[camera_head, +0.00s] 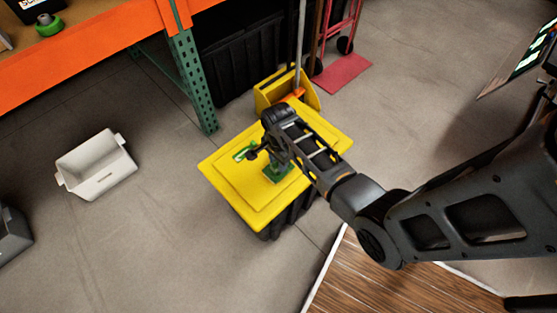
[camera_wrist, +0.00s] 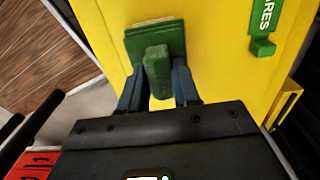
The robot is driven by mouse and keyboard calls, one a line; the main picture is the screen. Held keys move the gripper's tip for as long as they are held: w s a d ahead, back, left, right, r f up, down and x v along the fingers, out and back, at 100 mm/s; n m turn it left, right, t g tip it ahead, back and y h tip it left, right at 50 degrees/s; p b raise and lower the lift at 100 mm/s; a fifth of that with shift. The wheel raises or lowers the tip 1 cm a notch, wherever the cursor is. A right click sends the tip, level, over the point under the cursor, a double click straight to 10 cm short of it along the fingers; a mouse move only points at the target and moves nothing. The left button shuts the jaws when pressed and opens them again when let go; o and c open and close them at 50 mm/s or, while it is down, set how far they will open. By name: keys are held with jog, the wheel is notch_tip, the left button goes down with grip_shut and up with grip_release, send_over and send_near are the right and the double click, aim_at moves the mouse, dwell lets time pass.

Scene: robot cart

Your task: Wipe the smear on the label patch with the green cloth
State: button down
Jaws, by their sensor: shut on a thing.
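A black tote with a yellow lid (camera_head: 225,176) stands on the floor. The green cloth (camera_head: 280,174) lies on the lid, and its flat part with a raised block-like fold shows in the wrist view (camera_wrist: 172,38). My gripper (camera_wrist: 157,78) is shut on the raised part, one finger on each side. In the head view my wrist hides most of the grip. A green and white label (camera_head: 243,151) lies left of the cloth; in the wrist view it is lettered "ARES" (camera_wrist: 267,18). A pale strip shows along the cloth's far edge. I cannot clearly make out the smear.
A yellow bin (camera_head: 268,92) with a pole stands behind the tote. A green rack post (camera_head: 190,82) and orange shelf (camera_head: 90,45) are at upper left. A pale crate (camera_head: 98,170) stands on the floor at left. A red hand truck (camera_head: 338,40) is behind.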

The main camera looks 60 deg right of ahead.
jog(key=shift+f, duration=0.6)
dwell(1.9)
jog(key=shift+w+a, duration=0.2)
jog(key=shift+a, duration=0.7)
jog(key=shift+s+d+p, duration=0.2)
jog(key=shift+s+d, duration=0.05)
jog(key=shift+d, duration=0.65)
jog(key=shift+s+d+p, duration=0.2)
jog(key=shift+d, duration=0.7)
